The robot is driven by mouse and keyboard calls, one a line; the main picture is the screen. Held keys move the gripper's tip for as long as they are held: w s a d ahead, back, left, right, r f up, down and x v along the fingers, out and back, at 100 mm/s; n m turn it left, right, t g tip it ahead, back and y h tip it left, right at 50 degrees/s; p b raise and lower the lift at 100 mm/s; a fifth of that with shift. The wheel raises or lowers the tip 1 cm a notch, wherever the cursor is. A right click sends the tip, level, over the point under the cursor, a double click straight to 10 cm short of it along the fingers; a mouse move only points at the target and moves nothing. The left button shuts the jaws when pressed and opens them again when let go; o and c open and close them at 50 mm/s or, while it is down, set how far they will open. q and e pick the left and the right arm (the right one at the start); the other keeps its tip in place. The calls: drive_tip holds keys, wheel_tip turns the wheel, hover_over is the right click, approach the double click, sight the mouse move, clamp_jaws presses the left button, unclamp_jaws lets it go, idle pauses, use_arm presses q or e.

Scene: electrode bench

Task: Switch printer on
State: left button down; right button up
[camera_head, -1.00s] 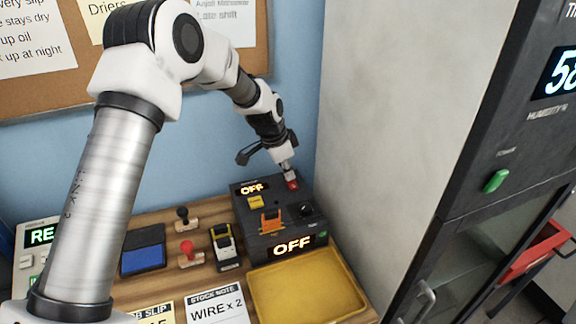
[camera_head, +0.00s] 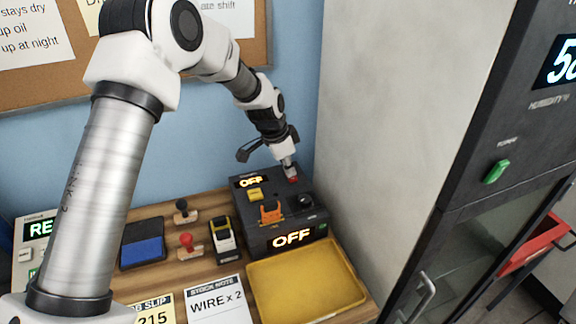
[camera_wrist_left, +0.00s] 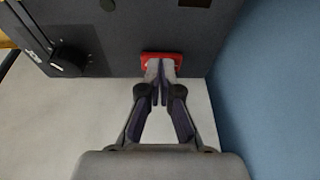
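The printer (camera_head: 262,228) is a dark box on the bench with two displays, both lit with the word OFF. On its top are a yellow button (camera_head: 255,194), an orange part (camera_head: 270,211), a black knob (camera_head: 305,202) and a red switch (camera_head: 293,180) at the back right corner. My left gripper (camera_head: 291,173) points down at the red switch. In the left wrist view its fingers (camera_wrist_left: 160,70) are together, with the tips at the red switch (camera_wrist_left: 176,57), apparently touching it and hiding its middle. My right gripper is out of view.
A yellow tray (camera_head: 308,311) lies in front of the printer. A stapler-like tool (camera_head: 224,240), two stamps and a blue pad (camera_head: 143,250) are to its left. A pale wall and a dark cabinet (camera_head: 462,170) stand close on the right.

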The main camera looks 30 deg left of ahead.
use_arm(q)
drive_tip(key=shift+w+r+p, duration=0.1)
drive_tip(key=shift+r+p, duration=0.25)
drive_tip(key=shift+r, duration=0.05)
wheel_tip(320, 180, up, 3)
drive_tip(key=shift+d+r+p, duration=0.1)
drive_tip(key=shift+p, duration=1.15)
drive_tip(key=b+v, duration=0.2)
drive_tip(key=v, duration=0.8)
drive_tip(key=shift+a, duration=0.4)
drive_tip(key=shift+w, duration=0.1)
